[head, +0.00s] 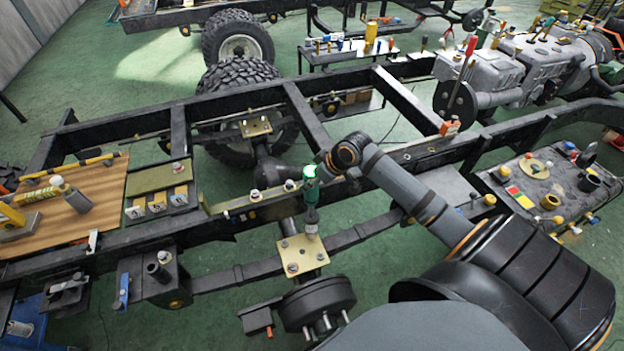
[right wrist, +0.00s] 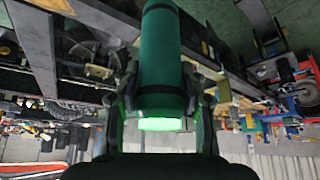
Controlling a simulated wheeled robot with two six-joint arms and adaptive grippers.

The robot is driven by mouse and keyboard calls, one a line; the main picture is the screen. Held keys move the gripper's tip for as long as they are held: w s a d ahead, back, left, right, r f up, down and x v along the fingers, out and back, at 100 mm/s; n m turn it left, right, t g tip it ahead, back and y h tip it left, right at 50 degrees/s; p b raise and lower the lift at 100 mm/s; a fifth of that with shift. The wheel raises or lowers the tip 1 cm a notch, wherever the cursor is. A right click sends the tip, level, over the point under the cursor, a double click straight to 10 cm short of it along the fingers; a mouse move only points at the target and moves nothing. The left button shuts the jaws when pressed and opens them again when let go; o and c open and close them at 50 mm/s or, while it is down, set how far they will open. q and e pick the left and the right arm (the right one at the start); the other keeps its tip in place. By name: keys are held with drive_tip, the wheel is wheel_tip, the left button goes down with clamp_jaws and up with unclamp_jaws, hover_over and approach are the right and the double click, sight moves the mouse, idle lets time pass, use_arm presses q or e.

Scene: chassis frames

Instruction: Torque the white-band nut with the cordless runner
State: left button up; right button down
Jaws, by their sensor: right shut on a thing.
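My right gripper (head: 326,172) is shut on the green cordless runner (head: 310,190), which hangs nearly upright with a green glow at its top. In the right wrist view the runner's green body (right wrist: 160,60) lies between the two fingers, with a glowing green ring at its end. The runner's grey nose (head: 311,217) points down at the far right corner of a brass plate (head: 302,255) on the axle spring. Nuts show on the plate, one (head: 292,267) near its front left. I cannot make out a white band, nor whether the nose touches a nut. My left gripper is out of view.
The black chassis rail (head: 230,213) runs behind the plate, and a drum hub (head: 320,303) sits in front. A wooden board (head: 95,215) with tools is at left. A dark parts tray (head: 545,190) is at right.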

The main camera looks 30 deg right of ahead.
drive_tip(key=shift+f, duration=1)
idle(1.0)
drive_tip(key=shift+f+b, duration=0.4)
drive_tip(key=shift+f, duration=0.1)
idle(0.9)
drive_tip(key=shift+s+f, duration=0.1)
drive_tip(key=shift+f, duration=0.1)
idle(0.4)
drive_tip(key=shift+p, duration=0.7)
idle(1.0)
idle(0.5)
drive_tip(key=shift+r+p, duration=1.65)
drive_tip(key=shift+p, duration=0.3)
